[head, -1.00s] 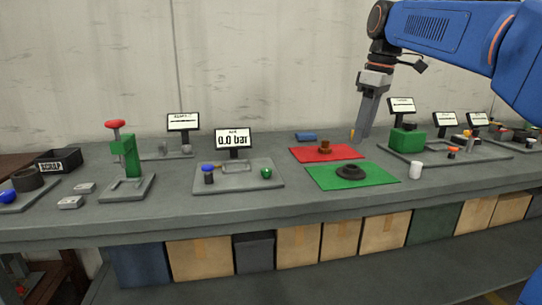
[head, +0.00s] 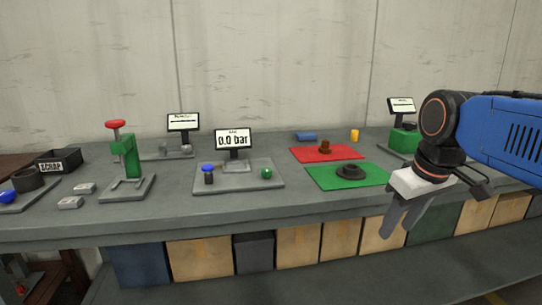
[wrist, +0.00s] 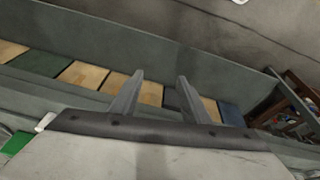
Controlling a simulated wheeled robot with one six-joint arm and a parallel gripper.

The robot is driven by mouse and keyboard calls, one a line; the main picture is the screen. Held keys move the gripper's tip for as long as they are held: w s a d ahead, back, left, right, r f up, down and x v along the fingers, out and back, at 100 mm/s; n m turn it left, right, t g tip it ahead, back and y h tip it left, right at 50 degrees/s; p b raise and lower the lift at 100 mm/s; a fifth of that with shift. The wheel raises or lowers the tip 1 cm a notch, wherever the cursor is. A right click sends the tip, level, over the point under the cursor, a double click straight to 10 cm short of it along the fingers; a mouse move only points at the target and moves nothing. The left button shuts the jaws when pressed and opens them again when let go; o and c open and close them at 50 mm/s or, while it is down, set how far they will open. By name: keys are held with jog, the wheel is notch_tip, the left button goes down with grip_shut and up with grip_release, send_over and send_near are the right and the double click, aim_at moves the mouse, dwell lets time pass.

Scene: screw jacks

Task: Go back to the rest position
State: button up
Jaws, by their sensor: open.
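My gripper (head: 405,221) hangs in front of the bench at the right of the head view, its fingers pointing down and a little left. It is open and empty, with both fingers apart. In the wrist view the two fingers (wrist: 160,92) show with a clear gap between them and nothing held. My blue arm reaches in from the right and hides part of the bench's right end.
The grey bench (head: 245,212) carries a red mat (head: 302,153) and a green mat (head: 325,178), each with a dark or brown part. A yellow cylinder (head: 354,135) stands behind them. Boxes (head: 200,257) line the shelf below. Space before the bench looks free.

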jog(key=s+d+f+m+t, duration=0.1)
jog(key=s+f+m, duration=0.3)
jog(key=s+f, duration=0.7)
notch_tip(320, 180, down, 4)
jog(key=shift+d+r+h, duration=0.15)
jog(key=shift+d+h, duration=0.15)
jog(key=shift+d, duration=0.05)
